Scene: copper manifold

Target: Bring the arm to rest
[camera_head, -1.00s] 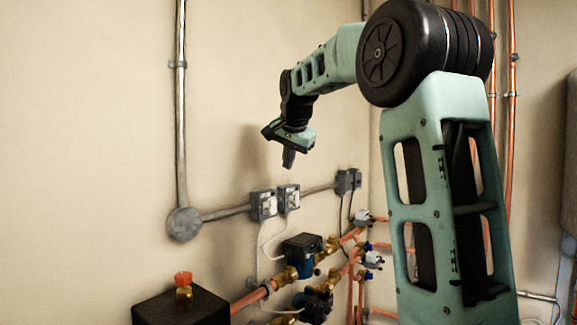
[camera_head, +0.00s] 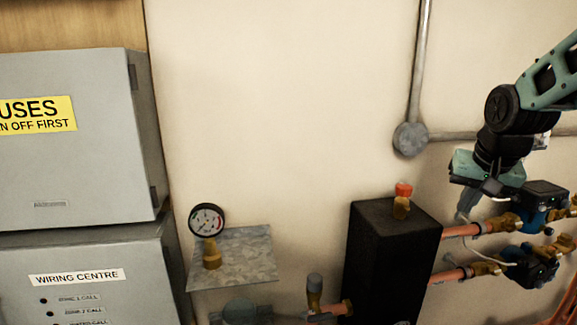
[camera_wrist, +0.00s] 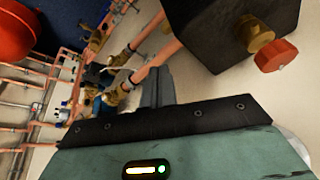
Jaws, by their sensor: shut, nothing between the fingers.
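My gripper (camera_head: 466,205) is at the right of the head view, pointing down, between the black box and the blue-bodied valve. Its fingers are together and hold nothing. In the wrist view the shut fingers (camera_wrist: 157,88) point up the picture toward the copper pipes. My arm comes in from the right edge of the head view, bent at the wrist. It appears apart from the pipework, though the exact gap cannot be told.
The black box (camera_head: 390,255) with a red-capped brass fitting (camera_head: 402,203) stands left of my gripper. Copper pipes and a blue-bodied valve (camera_head: 533,215) lie close behind. A gauge (camera_head: 207,222) stands on a metal shelf (camera_head: 245,262); grey cabinets (camera_head: 75,160) are left.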

